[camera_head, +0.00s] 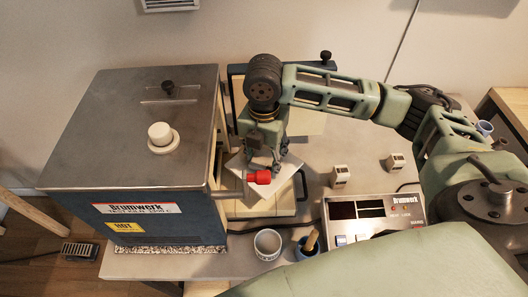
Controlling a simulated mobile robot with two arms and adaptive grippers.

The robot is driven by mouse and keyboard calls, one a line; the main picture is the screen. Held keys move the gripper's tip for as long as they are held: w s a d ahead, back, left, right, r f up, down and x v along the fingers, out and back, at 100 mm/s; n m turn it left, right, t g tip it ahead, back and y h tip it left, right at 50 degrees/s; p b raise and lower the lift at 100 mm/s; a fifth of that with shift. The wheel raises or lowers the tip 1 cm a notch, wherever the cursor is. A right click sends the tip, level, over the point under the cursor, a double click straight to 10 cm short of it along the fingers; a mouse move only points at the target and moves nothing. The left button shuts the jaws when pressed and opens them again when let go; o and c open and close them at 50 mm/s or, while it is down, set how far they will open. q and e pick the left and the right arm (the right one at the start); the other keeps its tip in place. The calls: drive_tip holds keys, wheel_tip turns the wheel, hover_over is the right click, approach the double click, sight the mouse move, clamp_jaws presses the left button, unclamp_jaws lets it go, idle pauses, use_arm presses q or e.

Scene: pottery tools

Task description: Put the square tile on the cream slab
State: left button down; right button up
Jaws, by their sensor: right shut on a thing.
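The white square tile (237,164) is in the middle of the view, turned at an angle over the cream slab (288,206). My right gripper (277,170) comes down from above and is shut on the tile near its far right edge. My left gripper is not in view.
A dark blue kiln (150,215) with a grey top stands close on the left. A cup (267,243), a blue pot with a wooden tool (308,244) and a control box (359,214) stand in front.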

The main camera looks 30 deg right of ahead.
sight(263, 160)
drive_tip(key=shift+f, duration=0.2)
drive_tip(key=o, duration=1.2)
drive_tip(key=shift+o, duration=0.2)
wheel_tip(263, 160, up, 12)
drive_tip(key=b, duration=0.3)
drive_tip(key=shift+r, duration=0.15)
